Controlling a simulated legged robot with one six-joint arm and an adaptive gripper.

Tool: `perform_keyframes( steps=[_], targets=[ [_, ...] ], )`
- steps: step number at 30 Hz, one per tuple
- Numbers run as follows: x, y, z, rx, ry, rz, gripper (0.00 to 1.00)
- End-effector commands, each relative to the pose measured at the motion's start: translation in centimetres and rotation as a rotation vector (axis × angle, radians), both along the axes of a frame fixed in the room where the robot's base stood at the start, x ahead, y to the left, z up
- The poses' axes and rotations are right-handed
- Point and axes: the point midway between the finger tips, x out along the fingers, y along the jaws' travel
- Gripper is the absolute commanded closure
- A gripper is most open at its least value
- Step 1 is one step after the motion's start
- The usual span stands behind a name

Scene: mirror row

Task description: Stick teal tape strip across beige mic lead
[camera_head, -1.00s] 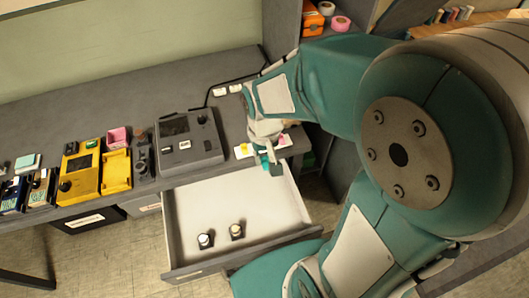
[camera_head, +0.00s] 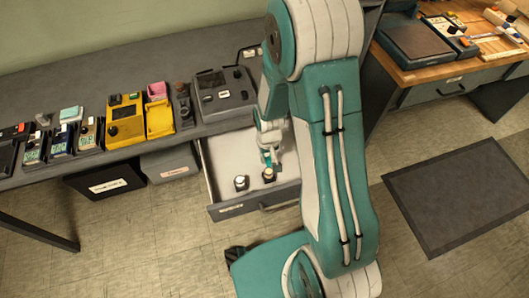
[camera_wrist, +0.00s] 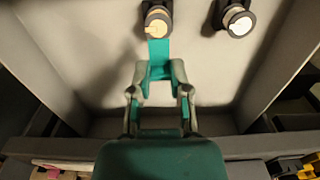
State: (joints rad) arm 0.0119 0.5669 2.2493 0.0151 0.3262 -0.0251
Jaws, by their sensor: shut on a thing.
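My gripper (camera_wrist: 160,75) is shut on the teal tape strip (camera_wrist: 159,50) in the wrist view. The strip sticks out past the fingertips, and its far end reaches the near side of the beige mic lead (camera_wrist: 157,28). I cannot tell whether they touch. The beige lead end sits in a dark holder in the open drawer; it also shows in the head view (camera_head: 268,174). A white lead end (camera_wrist: 238,24) in a similar holder stands to its right in the wrist view. In the head view my gripper (camera_head: 270,157) is over the drawer.
The pale drawer (camera_head: 222,152) is pulled out below the grey desk. A grey device (camera_head: 222,98), a yellow device (camera_head: 124,122) and several small units line the desk. A wooden bench (camera_head: 440,65) stands at the right; a dark mat (camera_head: 465,195) lies on the floor.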

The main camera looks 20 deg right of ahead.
Motion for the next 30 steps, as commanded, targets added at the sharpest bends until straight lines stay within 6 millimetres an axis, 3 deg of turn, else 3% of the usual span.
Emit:
perform_keyframes(
  steps=[15, 30],
  targets=[
    [0.0, 0.3, -4.1, -0.005, 0.001, 0.001, 0.9],
    [0.0, 0.3, -4.5, -0.004, -0.001, 0.001, 0.9]
  ],
)
